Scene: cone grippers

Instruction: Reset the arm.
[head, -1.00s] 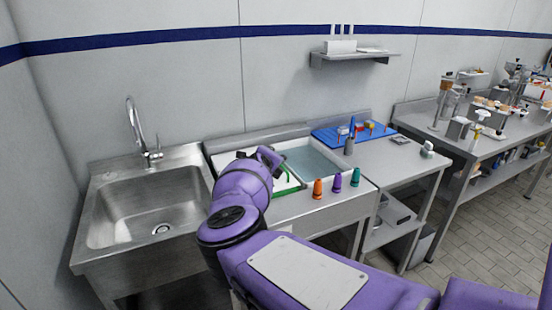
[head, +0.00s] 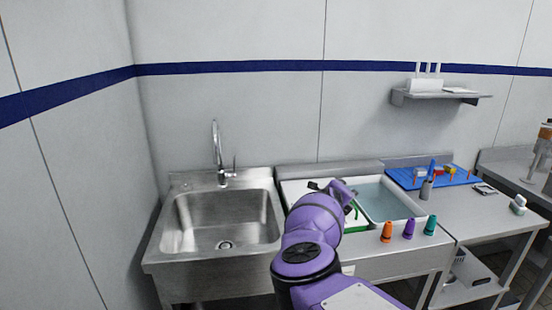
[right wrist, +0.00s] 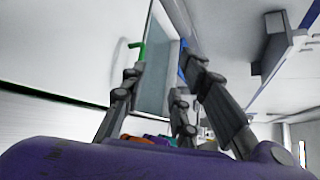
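My purple right arm reaches in from the bottom of the head view. Its right gripper (head: 328,187) is over the left part of the tray counter, mostly hidden behind the wrist. My left gripper is not in view.
A steel sink (head: 180,229) with a tall tap (head: 217,150) is on the left. A water-filled basin (head: 385,200) lies right of the gripper. A blue mat (head: 400,177) with small parts is farther right. A wall shelf (head: 440,97) hangs above.

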